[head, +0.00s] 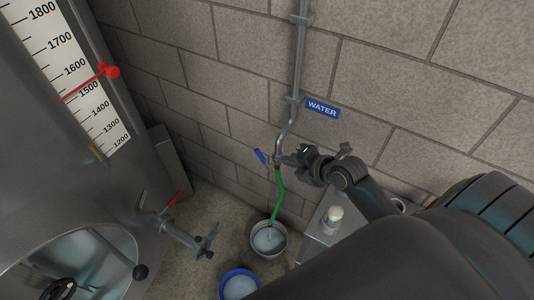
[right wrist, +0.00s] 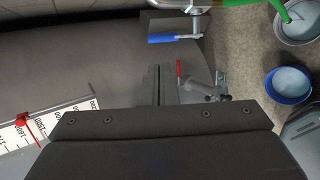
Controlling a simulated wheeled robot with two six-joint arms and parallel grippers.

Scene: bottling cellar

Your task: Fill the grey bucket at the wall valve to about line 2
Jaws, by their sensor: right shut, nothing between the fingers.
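The wall valve (head: 279,162) sits at the lower end of the metal water pipe. Its blue lever (head: 261,157) sticks out to the left of the pipe; in the right wrist view the lever (right wrist: 175,38) lies level near the top. A green hose (head: 280,190) hangs from the valve into the grey bucket (head: 268,240), which holds pale water; it also shows in the right wrist view (right wrist: 281,32). A pale streak shows below the hose end. I cannot read the bucket's lines. My right gripper (head: 297,160) is shut and empty, close beside the valve. My left gripper is not in view.
A blue bucket (head: 240,271) with pale liquid stands in front of the grey one. A steel tank (head: 50,150) with a scale and red pointer fills the left. Its red-handled outlet (head: 174,199) juts toward the buckets. A white-topped bottle (head: 333,216) stands right.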

